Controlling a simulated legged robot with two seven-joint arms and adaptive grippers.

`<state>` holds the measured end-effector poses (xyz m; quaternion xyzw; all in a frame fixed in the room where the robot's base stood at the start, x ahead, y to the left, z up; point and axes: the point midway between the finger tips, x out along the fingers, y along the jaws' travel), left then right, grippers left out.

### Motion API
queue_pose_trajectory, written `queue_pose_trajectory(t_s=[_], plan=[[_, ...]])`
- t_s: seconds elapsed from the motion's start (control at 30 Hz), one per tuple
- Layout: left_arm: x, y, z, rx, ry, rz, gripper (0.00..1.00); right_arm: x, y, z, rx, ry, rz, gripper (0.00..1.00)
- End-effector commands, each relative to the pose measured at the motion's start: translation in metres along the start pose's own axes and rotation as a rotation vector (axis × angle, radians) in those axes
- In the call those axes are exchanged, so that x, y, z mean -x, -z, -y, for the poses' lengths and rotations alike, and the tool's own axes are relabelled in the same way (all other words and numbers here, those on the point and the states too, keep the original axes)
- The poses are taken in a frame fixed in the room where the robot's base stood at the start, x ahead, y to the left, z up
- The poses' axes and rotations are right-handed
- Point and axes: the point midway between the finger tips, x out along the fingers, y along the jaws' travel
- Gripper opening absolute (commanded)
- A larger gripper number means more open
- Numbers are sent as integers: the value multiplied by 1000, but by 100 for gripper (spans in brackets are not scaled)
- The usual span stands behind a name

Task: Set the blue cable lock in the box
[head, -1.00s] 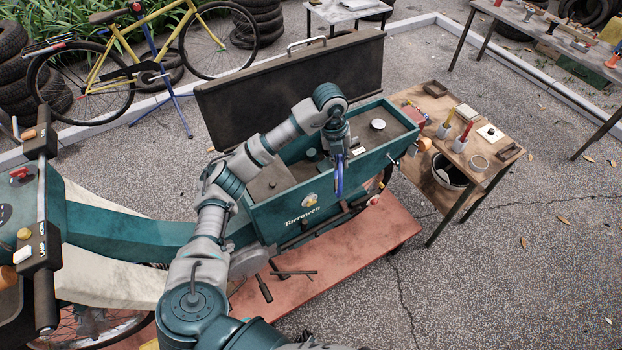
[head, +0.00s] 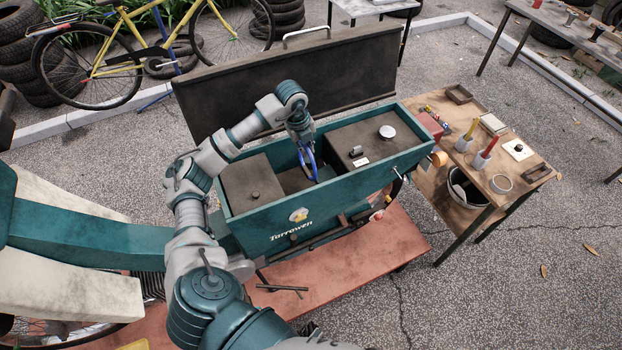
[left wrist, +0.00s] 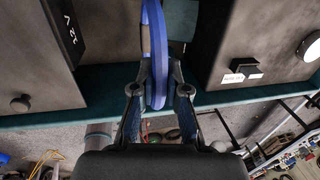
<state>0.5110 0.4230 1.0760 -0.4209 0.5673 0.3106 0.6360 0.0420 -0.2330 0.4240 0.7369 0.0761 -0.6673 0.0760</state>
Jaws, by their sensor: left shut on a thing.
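The blue cable lock (head: 311,165) is a blue loop hanging from my left gripper (head: 303,146), which is shut on it. It also shows in the left wrist view (left wrist: 154,60), upright between the fingers of the gripper (left wrist: 158,92). The teal box (head: 330,205) of the cart stands open, with its dark lid raised behind it. The lock is over the open middle gap of the box, between two dark covered compartments. I cannot tell whether the lock touches the box floor. My right gripper is not in view.
The raised lid (head: 290,85) stands along the back of the box. A dark cover with a knob (head: 250,185) is left of the gap, and another cover (head: 360,140) is right of it. A wooden side table (head: 480,190) holding cups and small items stands to the right.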

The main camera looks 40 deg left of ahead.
Motion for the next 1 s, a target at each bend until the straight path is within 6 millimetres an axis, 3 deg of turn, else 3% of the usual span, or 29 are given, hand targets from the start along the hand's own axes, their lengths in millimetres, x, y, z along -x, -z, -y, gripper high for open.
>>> queue_pose_trajectory(t_s=[0.1, 0.23, 0.43, 0.6, 0.8, 0.83, 0.9, 1.0], plan=[[-25, -3, -6, 1, -3, -4, 0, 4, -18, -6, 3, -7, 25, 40], [-45, -6, -10, 2, 0, -6, 0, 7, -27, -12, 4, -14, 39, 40], [-62, -7, -13, 2, -1, -6, 0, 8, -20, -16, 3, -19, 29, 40], [-85, -6, -17, 3, 0, -5, 0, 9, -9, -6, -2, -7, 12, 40], [-88, -3, -15, 0, -2, -1, 0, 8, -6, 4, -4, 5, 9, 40], [-88, -2, -16, 0, -4, -2, 18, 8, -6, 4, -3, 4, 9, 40], [-88, -3, -16, 0, -3, -3, 36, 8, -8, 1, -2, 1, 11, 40], [-88, -4, -16, 1, -3, -4, 38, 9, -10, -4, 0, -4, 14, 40]])
